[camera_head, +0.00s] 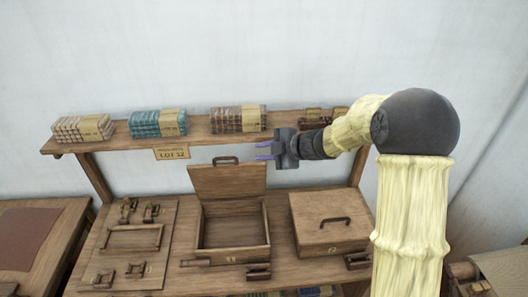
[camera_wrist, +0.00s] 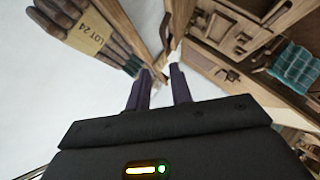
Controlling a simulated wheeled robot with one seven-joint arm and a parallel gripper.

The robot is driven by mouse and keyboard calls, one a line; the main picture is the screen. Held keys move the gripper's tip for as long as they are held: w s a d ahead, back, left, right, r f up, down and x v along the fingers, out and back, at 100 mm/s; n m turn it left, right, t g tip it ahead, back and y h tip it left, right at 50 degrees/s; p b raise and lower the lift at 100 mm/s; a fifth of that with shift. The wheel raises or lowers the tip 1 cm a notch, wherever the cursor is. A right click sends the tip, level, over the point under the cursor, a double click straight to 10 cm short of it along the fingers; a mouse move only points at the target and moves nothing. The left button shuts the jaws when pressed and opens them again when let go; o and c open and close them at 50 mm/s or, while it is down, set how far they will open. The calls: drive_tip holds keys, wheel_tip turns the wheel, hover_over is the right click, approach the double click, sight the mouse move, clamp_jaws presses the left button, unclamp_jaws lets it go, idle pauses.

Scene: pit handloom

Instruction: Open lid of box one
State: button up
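A wooden box (camera_head: 234,248) with a small mark on its front stands in the middle of the bench. Its lid (camera_head: 228,182) is raised upright at the back, with a dark handle (camera_head: 226,161) on top; the inside looks empty. To its right, a second wooden box (camera_head: 330,224) is closed, with a dark handle on its flat lid. The marks are too small to read surely, so I cannot tell which is box one. My gripper (camera_head: 264,151) is open and empty, just right of the raised lid's upper corner. Its two purple fingers (camera_wrist: 160,90) stand apart in the wrist view.
A shelf (camera_head: 200,138) behind the boxes holds several labelled bundles, including a teal one (camera_head: 158,123); a sign reading LOT 12 (camera_head: 172,153) hangs from it. A board with wooden fittings (camera_head: 133,238) lies left of the open box. Latch-like pieces (camera_head: 258,272) sit before the boxes.

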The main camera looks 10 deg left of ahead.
drive_tip(key=shift+d+r, duration=0.1)
drive_tip(key=shift+d, duration=0.05)
drive_tip(key=c, duration=0.4)
drive_tip(key=d+m+t+h, duration=0.4)
drive_tip(key=d+m, duration=0.3)
drive_tip(key=d, duration=0.1)
drive_tip(key=shift+r+m+h, duration=0.3)
drive_tip(key=shift+m, duration=0.1)
drive_tip(key=s+d+f+m+h, duration=0.2)
drive_tip(key=s+d+m+h, duration=0.3)
drive_tip(key=s+d+m, duration=0.3)
drive_tip(key=s+d+f+m+g, duration=0.1)
drive_tip(key=s+d+m+g, duration=0.1)
drive_tip(key=s, duration=0.4)
drive_tip(key=s+d+f+m+g+h, duration=0.1)
drive_tip(key=s+d+f+m+g, duration=0.1)
drive_tip(key=s, duration=0.3)
drive_tip(key=s+d+f+m+g, duration=0.1)
drive_tip(key=s+d+m+g, duration=0.1)
drive_tip(key=s+m, duration=0.2)
drive_tip(key=s, duration=0.2)
drive_tip(key=shift+s+d+f+m+h, duration=0.2)
drive_tip(key=shift+s+f+m+h, duration=0.1)
